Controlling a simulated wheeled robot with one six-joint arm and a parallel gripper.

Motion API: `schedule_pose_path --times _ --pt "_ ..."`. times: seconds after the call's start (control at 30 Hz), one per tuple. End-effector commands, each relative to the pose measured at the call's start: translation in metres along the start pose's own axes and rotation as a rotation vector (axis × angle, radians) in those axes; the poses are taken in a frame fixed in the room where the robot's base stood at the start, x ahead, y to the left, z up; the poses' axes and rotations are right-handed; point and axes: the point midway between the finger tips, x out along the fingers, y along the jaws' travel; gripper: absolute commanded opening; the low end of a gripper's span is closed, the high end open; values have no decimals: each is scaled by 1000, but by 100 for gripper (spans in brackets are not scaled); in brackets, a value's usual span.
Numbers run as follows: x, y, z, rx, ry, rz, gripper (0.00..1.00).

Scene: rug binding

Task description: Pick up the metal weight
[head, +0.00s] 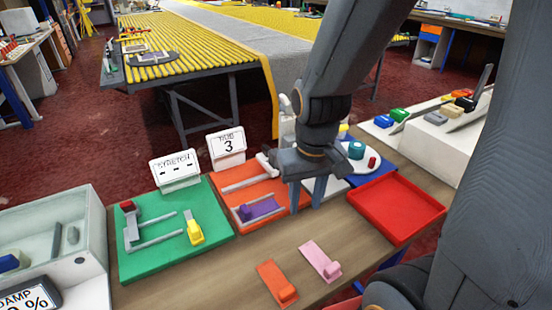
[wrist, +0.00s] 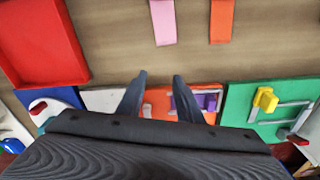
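My gripper (head: 306,192) is open and empty, pointing down over the right side of the orange board (head: 278,186). In the wrist view its two fingertips (wrist: 159,82) are apart, with the orange board behind them. I cannot clearly pick out the metal weight. A small grey piece (head: 73,235) shows in the clear-walled box at the far left, but I cannot tell if it is the weight. A purple block (head: 260,209) sits on the orange board and also shows right of the fingers in the wrist view (wrist: 207,102). My arm hides part of the board.
A green board (head: 150,262) with a yellow block (head: 194,232) lies left. A red tray (head: 395,206) stands right. An orange piece (head: 277,283) and a pink piece (head: 321,261) lie in front. A white plate (head: 346,163) holds a teal cylinder (head: 356,150). Bare wood shows front centre.

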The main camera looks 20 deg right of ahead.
Motion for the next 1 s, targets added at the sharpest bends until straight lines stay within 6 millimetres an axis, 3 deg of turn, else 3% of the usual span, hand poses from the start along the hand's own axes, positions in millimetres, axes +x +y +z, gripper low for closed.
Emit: schedule_pose_path --times 0.03,0.1,0.17,0.27,0.4,0.53,0.67,1.0 --pt "0 0 0 0 0 0 36" --pt "-2 -1 -4 -4 6 -4 48" --pt "-6 -2 -17 -18 23 -15 50" --pt "-18 -8 -57 -66 84 -43 50" --pt "-35 -10 -127 -148 199 -66 50" --pt "-45 -8 -172 -203 278 -62 50" --pt "-45 -6 -191 -227 310 -56 50" --pt "-14 -7 -199 -228 310 -56 50"
